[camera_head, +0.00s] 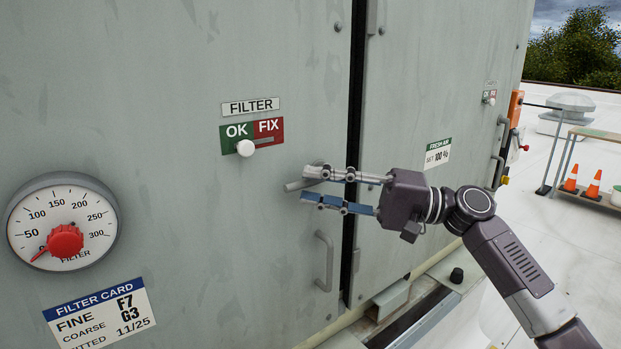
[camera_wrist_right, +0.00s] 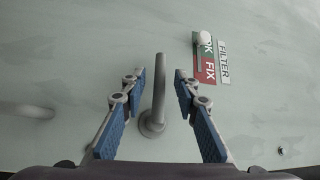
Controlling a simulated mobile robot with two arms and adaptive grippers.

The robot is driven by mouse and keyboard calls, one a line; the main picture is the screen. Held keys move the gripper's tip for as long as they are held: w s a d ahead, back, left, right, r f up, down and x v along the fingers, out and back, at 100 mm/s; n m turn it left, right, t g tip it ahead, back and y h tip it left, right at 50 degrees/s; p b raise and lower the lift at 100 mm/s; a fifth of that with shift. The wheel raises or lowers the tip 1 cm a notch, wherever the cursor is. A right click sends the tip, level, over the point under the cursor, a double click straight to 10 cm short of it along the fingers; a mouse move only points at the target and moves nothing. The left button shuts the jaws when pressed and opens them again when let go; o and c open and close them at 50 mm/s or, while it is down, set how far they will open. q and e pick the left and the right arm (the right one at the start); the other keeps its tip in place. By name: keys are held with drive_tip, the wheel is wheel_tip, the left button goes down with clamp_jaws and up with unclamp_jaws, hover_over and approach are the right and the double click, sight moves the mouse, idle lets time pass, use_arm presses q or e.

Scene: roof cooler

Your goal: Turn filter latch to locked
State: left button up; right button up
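The filter latch (camera_head: 292,186) is a grey lever on the filter door, pointing left and slightly down in the head view. Its pivot is partly hidden behind my right gripper there. In the right wrist view the latch (camera_wrist_right: 158,92) runs between the two blue-padded fingers, with a visible gap on each side. My right gripper (camera_head: 306,185) is open around the lever, one finger above and one below; it also shows in the right wrist view (camera_wrist_right: 160,78). I cannot tell any contact. My left gripper is not in view.
A vertical door handle (camera_head: 325,262) sits below the latch. An OK/FIX plate (camera_head: 270,131) has its white knob (camera_head: 245,148) under OK. A dial (camera_head: 63,222) and filter card (camera_head: 99,312) are at left. A dark door gap (camera_head: 356,100) runs right of the latch.

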drive_tip(key=shift+w+a, duration=0.15)
drive_tip(key=shift+a, duration=0.45)
clamp_jaws()
